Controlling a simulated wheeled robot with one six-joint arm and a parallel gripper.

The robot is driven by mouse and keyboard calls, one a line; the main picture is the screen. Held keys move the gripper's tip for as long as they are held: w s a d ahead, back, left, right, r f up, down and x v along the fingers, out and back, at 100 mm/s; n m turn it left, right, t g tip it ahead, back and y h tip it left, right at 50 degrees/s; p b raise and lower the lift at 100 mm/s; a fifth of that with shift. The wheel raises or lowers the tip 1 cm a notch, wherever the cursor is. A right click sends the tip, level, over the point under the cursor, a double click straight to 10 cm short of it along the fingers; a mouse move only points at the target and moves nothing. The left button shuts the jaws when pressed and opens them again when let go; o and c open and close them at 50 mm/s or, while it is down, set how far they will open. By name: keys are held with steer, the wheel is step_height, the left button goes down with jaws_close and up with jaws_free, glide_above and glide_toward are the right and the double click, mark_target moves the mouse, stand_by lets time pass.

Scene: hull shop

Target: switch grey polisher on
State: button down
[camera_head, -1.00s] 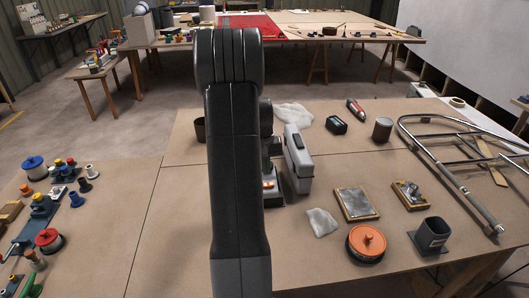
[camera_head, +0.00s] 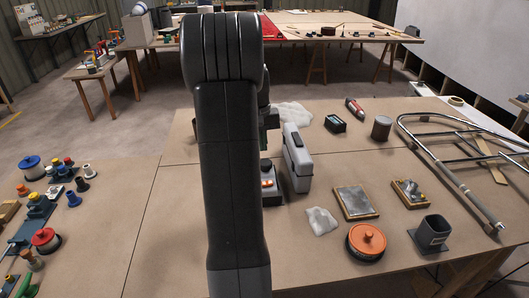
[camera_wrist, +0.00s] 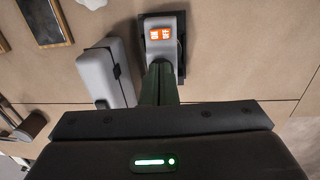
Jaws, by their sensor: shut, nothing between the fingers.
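A grey unit with an orange switch panel on a dark base, which I take for the grey polisher (camera_head: 267,170), stands right of my arm in the head view. My arm hides its left part there. In the wrist view the polisher (camera_wrist: 163,20) is at top centre, with its orange switch (camera_wrist: 161,33) facing the camera. Pale marks show on the switch; I cannot tell its position. My gripper (camera_wrist: 160,68) is shut and empty, its dark green fingertips overlapping the polisher's near end in the picture, just below the switch. I cannot tell whether they touch.
A grey case with a black band (camera_head: 297,158) stands close to the polisher's right; it is left of the fingers in the wrist view (camera_wrist: 103,77). White cloths (camera_head: 320,221), an orange-lidded tin (camera_head: 366,241) and a framed plate (camera_head: 356,202) lie right.

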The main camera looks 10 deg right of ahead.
mark_target(271, 182)
steer(key=b, duration=0.3)
steer(key=shift+d+f, duration=0.15)
steer(key=shift+f, duration=0.05)
steer(key=shift+s+d+r+h+b, duration=0.1)
steer(key=shift+r+h+b, duration=0.25)
steer(key=shift+b, duration=0.25)
steer(key=shift+f, duration=0.1)
steer(key=f, duration=0.4)
steer(key=d+f, duration=0.1)
steer(key=f, duration=0.4)
steer(key=d+f, duration=0.1)
steer(key=f, duration=0.3)
steer(key=shift+f, duration=0.35)
steer(key=shift+p, duration=0.3)
